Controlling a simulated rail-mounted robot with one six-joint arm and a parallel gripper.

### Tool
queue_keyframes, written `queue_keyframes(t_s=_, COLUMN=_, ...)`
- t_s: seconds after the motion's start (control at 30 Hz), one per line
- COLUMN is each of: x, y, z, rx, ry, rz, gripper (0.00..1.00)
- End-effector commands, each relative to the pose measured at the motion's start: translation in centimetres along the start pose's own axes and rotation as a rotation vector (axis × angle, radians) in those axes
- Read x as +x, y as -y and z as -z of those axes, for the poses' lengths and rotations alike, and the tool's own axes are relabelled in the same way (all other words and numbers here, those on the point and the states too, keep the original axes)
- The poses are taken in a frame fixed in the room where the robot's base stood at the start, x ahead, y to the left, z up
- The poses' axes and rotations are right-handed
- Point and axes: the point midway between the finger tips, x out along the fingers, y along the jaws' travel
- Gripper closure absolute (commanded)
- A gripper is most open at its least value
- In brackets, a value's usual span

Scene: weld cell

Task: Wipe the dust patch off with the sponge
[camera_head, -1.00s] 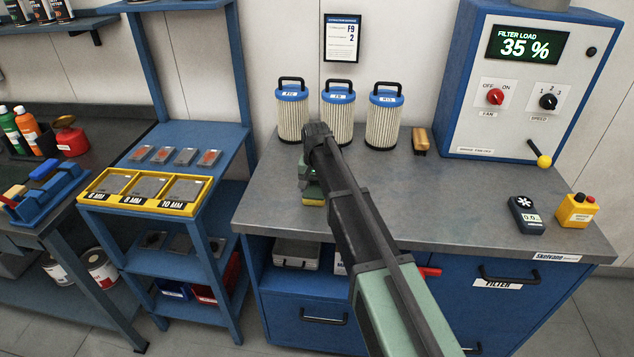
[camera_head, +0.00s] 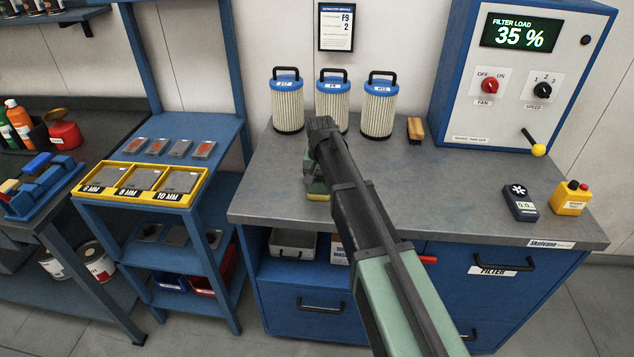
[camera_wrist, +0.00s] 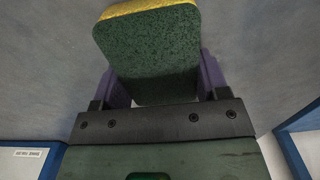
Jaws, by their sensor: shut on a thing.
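My gripper (camera_wrist: 155,80) is shut on the sponge (camera_wrist: 150,55), which has a dark green pad and a yellow layer. In the wrist view the sponge sits between the two purple fingers. In the head view the sponge (camera_head: 318,190) shows only partly, behind my arm, over the front left part of the grey bench top (camera_head: 460,200). I cannot tell whether the sponge touches the bench top. No dust patch can be made out clearly; the bench top looks mottled left of the sponge, and my arm hides part of it.
Three filter cartridges (camera_head: 332,97) stand at the back of the bench, with a wooden brush (camera_head: 415,129) to their right. A blue rack (camera_head: 185,130) stands left.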

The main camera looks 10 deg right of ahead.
Motion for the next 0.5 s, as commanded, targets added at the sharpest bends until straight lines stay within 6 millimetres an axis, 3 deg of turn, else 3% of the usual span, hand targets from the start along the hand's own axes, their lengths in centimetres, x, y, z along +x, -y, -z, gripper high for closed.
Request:
queue_keyframes(t_s=0.2, x=-0.1, y=0.1, z=2.9, rx=0.001, ry=-0.002, rz=0.0, gripper=0.51)
queue_keyframes(t_s=0.5, x=-0.1, y=0.1, z=3.7, rx=0.0, ry=-0.002, rz=0.001, gripper=0.51)
